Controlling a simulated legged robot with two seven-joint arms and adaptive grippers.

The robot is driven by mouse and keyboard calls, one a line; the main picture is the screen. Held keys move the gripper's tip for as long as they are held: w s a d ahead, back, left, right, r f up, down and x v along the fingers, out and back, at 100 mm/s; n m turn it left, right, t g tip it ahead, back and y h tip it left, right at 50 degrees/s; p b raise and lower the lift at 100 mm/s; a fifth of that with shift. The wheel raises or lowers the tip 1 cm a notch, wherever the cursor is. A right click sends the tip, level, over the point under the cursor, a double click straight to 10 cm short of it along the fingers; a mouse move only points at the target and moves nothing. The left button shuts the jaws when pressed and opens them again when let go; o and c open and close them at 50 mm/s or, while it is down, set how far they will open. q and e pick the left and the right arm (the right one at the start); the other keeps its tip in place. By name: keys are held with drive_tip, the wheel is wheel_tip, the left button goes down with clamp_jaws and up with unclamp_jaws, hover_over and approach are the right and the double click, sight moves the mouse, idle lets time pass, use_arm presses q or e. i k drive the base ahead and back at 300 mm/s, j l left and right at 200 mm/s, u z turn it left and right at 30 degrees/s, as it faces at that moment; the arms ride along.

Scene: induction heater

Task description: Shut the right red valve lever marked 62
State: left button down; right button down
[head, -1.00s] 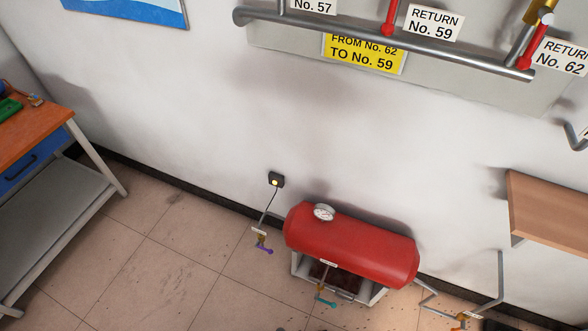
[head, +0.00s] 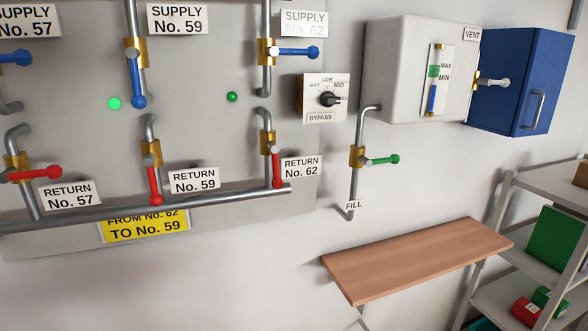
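The red lever of RETURN No. 62 (head: 277,169) hangs straight down, in line with its pipe, below a brass valve body (head: 266,144) in the head view. Its label reading RETURN No. 62 (head: 301,166) is just to its right. The blue SUPPLY No. 62 lever (head: 297,52) above points right, across its pipe. The red RETURN No. 59 lever (head: 154,185) also points down along its pipe. The red RETURN No. 57 lever (head: 35,175) lies across its pipe. Neither of my grippers is in view.
A bypass dial box (head: 325,99), a green FILL lever (head: 382,160) and a white tank (head: 415,70) are right of the valve. A wooden shelf (head: 420,258) juts out at lower right. A blue cabinet (head: 520,82) and a storage rack (head: 520,265) stand farther right.

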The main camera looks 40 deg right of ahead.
sight(277, 183)
drive_tip(key=z, duration=0.4)
drive_tip(key=i+l+z, duration=0.1)
drive_tip(key=z, duration=0.35)
drive_tip(key=i+z, duration=0.1)
drive_tip(key=z, duration=0.3)
drive_tip(key=i+l+z, duration=0.2)
drive_tip(key=l, duration=0.15)
drive_tip(key=i+l+z, duration=0.15)
drive_tip(key=z, duration=0.2)
drive_tip(key=i, duration=0.1)
